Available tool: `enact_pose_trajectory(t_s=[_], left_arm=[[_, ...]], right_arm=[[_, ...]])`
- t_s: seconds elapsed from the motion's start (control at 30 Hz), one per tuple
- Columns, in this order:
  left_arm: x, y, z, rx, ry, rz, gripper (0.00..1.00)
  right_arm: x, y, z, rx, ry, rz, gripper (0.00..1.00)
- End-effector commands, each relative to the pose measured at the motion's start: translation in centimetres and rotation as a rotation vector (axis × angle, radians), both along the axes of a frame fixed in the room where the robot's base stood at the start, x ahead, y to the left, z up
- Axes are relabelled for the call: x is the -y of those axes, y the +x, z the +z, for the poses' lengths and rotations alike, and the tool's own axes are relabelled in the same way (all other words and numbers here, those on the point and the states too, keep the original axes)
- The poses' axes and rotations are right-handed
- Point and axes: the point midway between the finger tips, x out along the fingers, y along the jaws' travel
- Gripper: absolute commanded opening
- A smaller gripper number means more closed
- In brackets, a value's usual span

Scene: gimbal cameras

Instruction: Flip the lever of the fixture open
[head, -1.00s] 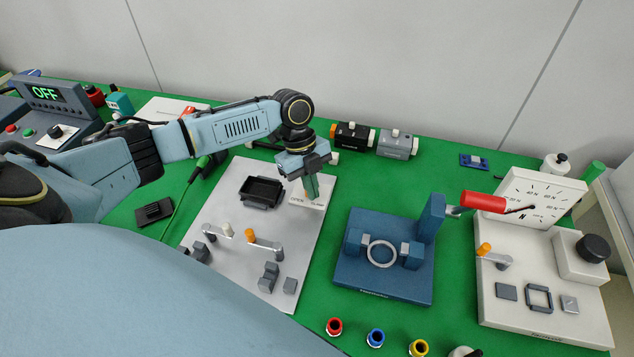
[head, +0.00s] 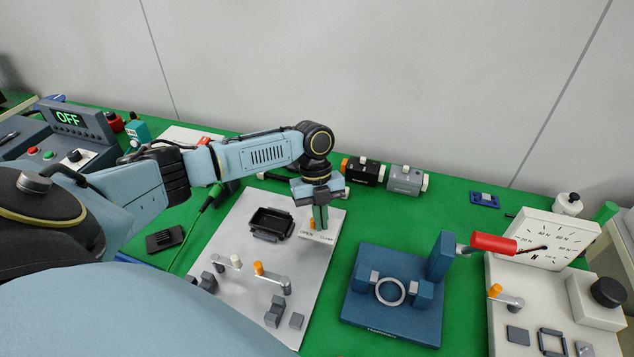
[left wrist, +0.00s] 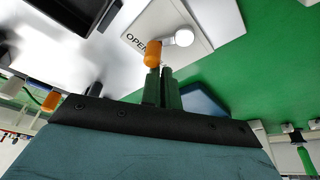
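The fixture is a light grey plate (head: 235,290) with a black tray (head: 270,223) on it. A lever with an orange grip (left wrist: 153,53) and a round white metal pivot end stands at its far right corner, beside a label reading OPEN. The orange grip also shows in the head view (head: 311,224). My left gripper (head: 321,226) points down over this label, its green fingers just right of the grip. In the left wrist view the fingers (left wrist: 161,72) are close together, with nothing seen between them. I cannot tell whether they touch the grip. My right gripper is out of view.
Two more levers, white-tipped (head: 235,261) and orange-tipped (head: 258,268), and grey blocks (head: 274,312) stand on the near plate.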

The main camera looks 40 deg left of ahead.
Motion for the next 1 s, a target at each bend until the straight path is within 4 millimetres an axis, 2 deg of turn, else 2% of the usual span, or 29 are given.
enact_pose_trajectory(t_s=[0.47,0.73,0.8,1.0], left_arm=[[0.5,0.0,0.1,0.002,0.0,0.0,0.0],[3.7,-1.5,0.6,0.002,-0.003,-0.001,0.0],[2.6,-0.7,2.3,0.01,0.003,0.005,0.0],[1.4,0.1,6.4,0.008,0.002,0.003,0.0]], right_arm=[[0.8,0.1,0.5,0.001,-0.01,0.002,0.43],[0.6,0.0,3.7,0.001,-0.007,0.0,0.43],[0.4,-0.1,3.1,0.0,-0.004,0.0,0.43],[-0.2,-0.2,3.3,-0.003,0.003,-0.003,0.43]])
